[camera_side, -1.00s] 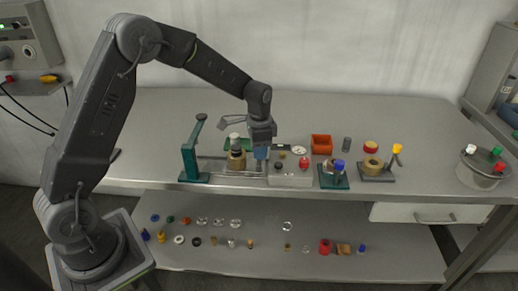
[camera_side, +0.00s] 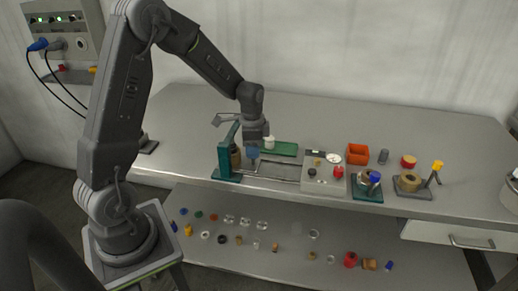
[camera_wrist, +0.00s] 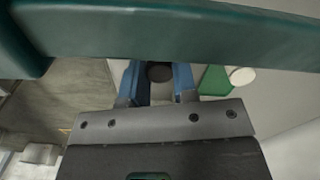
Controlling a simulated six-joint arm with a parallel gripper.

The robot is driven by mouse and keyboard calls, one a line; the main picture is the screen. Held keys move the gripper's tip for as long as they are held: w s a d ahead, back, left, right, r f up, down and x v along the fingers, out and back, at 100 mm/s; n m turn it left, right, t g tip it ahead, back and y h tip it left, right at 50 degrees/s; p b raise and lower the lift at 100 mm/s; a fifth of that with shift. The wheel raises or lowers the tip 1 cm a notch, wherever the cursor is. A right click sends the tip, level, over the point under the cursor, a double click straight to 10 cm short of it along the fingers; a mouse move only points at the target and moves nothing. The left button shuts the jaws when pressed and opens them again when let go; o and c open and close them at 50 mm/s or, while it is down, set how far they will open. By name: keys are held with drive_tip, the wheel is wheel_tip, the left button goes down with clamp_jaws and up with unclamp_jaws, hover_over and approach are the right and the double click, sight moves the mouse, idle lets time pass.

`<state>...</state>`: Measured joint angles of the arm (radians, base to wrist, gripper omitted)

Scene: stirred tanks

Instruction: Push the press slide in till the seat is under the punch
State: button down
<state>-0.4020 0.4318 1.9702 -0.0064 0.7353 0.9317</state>
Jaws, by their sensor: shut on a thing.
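The teal press (camera_side: 226,160) stands at the left end of the bench fixture, with its lever on top. The slide's rails (camera_side: 275,171) run right from it to a grey block. A brown round seat (camera_side: 236,158) is at the press column, partly hidden by the frame; exact alignment with the punch cannot be told. My gripper (camera_side: 254,152) is low over the rails, just right of the press. In the wrist view my gripper (camera_wrist: 160,82) has its blue fingers closed around a dark round knob (camera_wrist: 160,73), apparently the slide's. The press's teal beam (camera_wrist: 180,32) crosses in front.
A green tray (camera_side: 283,149) with a white cap (camera_side: 269,143) lies behind the rails. A lower shelf holds several small parts.

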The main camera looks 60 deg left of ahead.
drive_tip(key=shift+s+a, duration=0.15)
drive_tip(key=shift+a, duration=0.05)
drive_tip(key=c, duration=1.3)
unclamp_jaws()
drive_tip(key=o, duration=0.4)
drive_tip(key=shift+d, duration=0.1)
drive_tip(key=shift+r, duration=0.1)
wheel_tip(320, 180, up, 14)
